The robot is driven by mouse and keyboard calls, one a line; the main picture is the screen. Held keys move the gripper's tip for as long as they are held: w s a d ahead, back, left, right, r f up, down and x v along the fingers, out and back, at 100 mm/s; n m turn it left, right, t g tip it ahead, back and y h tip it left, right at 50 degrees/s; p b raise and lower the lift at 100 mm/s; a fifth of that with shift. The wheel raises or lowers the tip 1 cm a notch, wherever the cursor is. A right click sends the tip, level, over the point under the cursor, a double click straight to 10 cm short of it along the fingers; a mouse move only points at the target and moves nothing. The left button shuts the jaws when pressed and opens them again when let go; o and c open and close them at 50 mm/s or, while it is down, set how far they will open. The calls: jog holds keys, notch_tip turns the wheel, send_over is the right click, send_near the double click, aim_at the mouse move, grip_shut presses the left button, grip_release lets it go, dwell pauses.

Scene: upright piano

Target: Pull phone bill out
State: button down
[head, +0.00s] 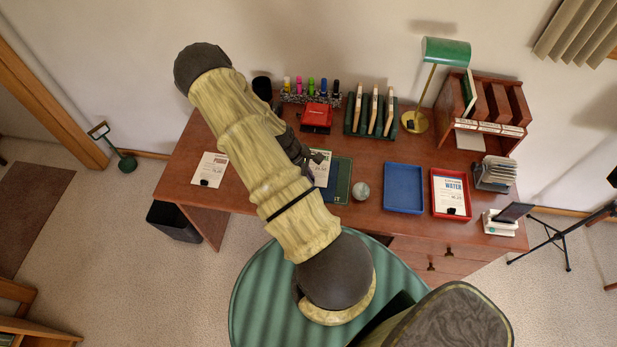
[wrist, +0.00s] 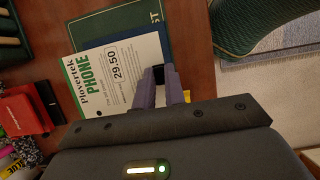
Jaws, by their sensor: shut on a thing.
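The phone bill (wrist: 117,71) is a white sheet with a green edge, marked "Plovertek PHONE" and "29.50". In the wrist view my gripper (wrist: 157,85) is shut on a black clip (wrist: 158,74) at the bill's edge. The bill lies over a dark blue piece and a dark green mat (wrist: 90,30), and I cannot tell whether it touches them. In the head view part of the bill (head: 321,170) shows beside my arm, which hides the rest; my gripper's tips are hard to make out there.
A power bill (head: 210,168) lies on the desk's left. A blue tray (head: 403,189) is empty; a red tray (head: 451,194) holds a water bill with a clip. A round grey object (head: 361,191) sits between the mat and the blue tray. A green lamp (head: 445,53) and racks stand behind.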

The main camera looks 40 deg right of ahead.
jog(key=shift+r+p, duration=1.8)
jog(key=shift+r, duration=0.85)
